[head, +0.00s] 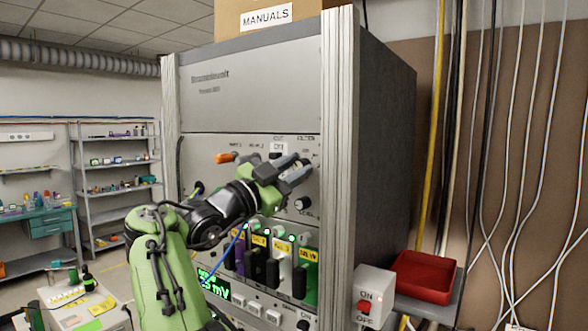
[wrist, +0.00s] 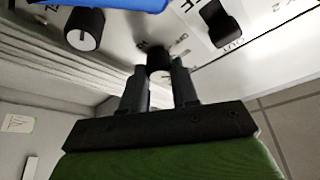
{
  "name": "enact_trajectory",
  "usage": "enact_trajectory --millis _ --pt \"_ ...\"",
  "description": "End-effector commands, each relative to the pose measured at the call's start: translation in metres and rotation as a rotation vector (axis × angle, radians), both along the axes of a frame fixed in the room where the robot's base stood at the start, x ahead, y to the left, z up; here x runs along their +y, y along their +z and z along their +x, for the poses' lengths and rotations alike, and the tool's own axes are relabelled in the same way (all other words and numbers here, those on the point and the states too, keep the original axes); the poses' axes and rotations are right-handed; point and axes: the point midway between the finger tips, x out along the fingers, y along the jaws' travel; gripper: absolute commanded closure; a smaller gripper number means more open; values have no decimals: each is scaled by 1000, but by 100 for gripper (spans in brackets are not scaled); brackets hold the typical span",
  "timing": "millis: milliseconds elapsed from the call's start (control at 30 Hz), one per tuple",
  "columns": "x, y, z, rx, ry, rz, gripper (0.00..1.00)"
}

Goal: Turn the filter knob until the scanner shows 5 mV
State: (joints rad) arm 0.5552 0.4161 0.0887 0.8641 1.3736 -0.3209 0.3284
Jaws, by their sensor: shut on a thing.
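The filter knob (wrist: 158,58) is small and black. In the wrist view it sits between the two fingertips of my gripper (wrist: 160,82), which is shut on it. In the head view my gripper (head: 303,166) reaches the upper right of the grey rack panel, below a label that seems to read FILTER, and hides the knob. The scanner's green display (head: 215,285) is at the lower left of the rack. My arm covers part of it; "5 mV" is readable, but any digits before it are unclear.
Another black knob (head: 302,204) is just below my gripper; a black knob (wrist: 84,28) also shows in the wrist view, near a black switch (wrist: 220,22). Coloured modules (head: 272,268) fill the lower rack. A red tray (head: 425,276) and ON/OFF box (head: 372,297) stand right.

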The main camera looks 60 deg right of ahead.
Motion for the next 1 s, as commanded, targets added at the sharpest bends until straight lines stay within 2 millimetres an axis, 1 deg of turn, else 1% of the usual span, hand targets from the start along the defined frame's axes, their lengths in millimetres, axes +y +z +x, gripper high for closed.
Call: enact_trajectory --millis 533,567,700,733,1000 --pt "-1 -1 1 -30 1 0 100" --pt "-1 -1 1 -29 1 0 69" --pt "-1 -1 1 -29 1 -1 48" --pt "0 -1 1 -30 1 -2 46" --pt "1 -1 1 -29 1 -3 46"
